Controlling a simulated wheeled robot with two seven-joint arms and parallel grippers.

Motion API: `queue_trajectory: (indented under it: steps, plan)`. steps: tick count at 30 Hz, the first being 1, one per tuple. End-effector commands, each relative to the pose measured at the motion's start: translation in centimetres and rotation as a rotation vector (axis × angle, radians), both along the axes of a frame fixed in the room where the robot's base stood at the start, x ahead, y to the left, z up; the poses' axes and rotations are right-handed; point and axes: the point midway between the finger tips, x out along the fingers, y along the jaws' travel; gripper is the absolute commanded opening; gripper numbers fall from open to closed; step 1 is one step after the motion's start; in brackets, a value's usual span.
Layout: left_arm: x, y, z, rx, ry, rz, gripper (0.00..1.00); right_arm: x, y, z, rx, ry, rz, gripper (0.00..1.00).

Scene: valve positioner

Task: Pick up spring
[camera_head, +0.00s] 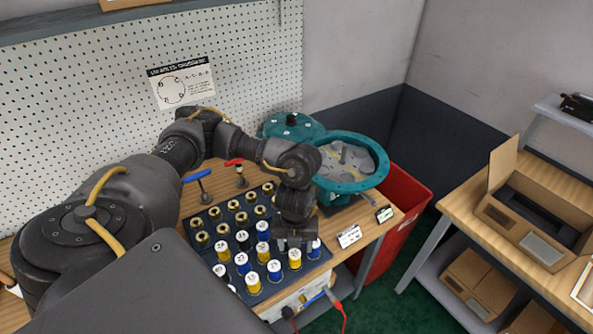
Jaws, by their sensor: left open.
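A dark tray (194,237) on the wooden workbench holds rows of small parts. The back rows are brass-coloured rings or cups (222,228). The front rows are blue and yellow cylinders with white numbered tops, such as a yellow one (253,283) and a blue one (274,270). These may be the springs, but no coils can be made out at this size. My left gripper (295,241) points down over the tray's right side, close above the cylinders, and hides some slots. It is open, and nothing shows held. My right gripper is not in view.
A teal valve housing (350,186) stands open at the bench's right end, beside a teal cover (290,125). Blue-handled (197,175) and red-handled (234,162) tools stand behind the tray. Small labelled cards (349,236) lie to its right. A red bin (402,196) is beyond.

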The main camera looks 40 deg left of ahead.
Motion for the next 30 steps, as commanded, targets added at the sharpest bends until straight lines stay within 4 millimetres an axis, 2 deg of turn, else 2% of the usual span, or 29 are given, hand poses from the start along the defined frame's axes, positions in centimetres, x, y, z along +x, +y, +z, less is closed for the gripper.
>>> queue_trajectory:
  steps: [3, 9, 14, 18, 23, 30]
  plan:
    - [0.0, 0.0, -1.8, 0.000, 0.002, 0.002, 0.57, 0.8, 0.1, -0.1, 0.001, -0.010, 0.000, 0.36]
    - [0.1, 0.0, -2.8, 0.000, -0.001, -0.001, 0.57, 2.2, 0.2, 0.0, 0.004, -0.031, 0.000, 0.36]
    - [0.0, 0.1, -3.4, 0.001, 0.001, 0.000, 0.57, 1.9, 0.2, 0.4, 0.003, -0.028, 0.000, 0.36]
    - [0.0, 0.4, -5.4, 0.003, 0.002, 0.002, 0.57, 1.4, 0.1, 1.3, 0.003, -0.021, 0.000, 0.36]
    - [0.1, 0.3, -7.5, 0.001, 0.001, 0.000, 0.57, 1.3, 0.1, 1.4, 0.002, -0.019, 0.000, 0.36]
    - [0.1, 0.3, -8.0, 0.000, -0.002, -0.001, 0.57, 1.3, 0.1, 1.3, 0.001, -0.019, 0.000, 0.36]
